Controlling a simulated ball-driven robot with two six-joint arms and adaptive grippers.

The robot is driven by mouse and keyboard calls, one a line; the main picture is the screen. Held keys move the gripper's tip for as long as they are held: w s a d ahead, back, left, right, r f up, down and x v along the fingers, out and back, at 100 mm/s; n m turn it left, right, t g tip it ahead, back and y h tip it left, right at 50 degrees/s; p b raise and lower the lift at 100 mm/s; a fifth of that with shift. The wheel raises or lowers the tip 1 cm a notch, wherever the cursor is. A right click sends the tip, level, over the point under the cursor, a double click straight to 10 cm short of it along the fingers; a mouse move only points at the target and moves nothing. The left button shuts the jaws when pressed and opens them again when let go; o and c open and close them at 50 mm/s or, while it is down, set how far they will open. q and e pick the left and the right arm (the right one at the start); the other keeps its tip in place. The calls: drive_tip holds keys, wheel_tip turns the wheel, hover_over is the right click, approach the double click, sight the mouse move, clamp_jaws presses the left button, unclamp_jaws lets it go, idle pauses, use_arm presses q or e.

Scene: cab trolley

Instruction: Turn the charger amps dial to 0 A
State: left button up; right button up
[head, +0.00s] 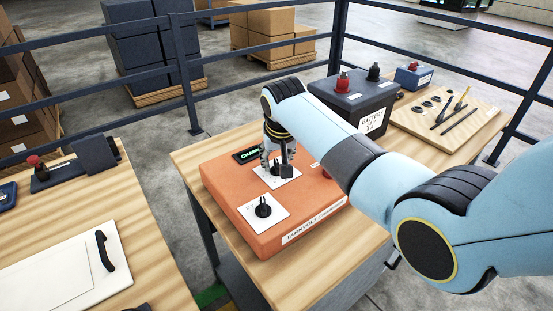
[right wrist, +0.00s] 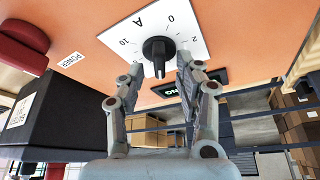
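The orange charger (head: 225,190) lies on the wooden table. The amps dial (right wrist: 158,50) is a black knob on a white plate (right wrist: 195,25) marked A, with 0, 2 and 10 around it. I cannot tell for sure which mark the knob points at. My right gripper (right wrist: 161,66) is open, with one finger on each side of the knob and visible gaps. In the head view the gripper (head: 278,168) comes down over the rear plate and hides much of that dial. My left gripper is not in view.
A second black dial (head: 263,208) sits on the charger's front plate. A dark battery (head: 352,98) with red and black terminals stands behind, near a wooden tool board (head: 455,112). A lit display (head: 247,155) is beside the gripper. Blue railings run behind the table.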

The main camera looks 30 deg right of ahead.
drive_tip(key=shift+w+f, duration=0.1)
drive_tip(key=shift+f, duration=0.15)
clamp_jaws()
idle(0.3)
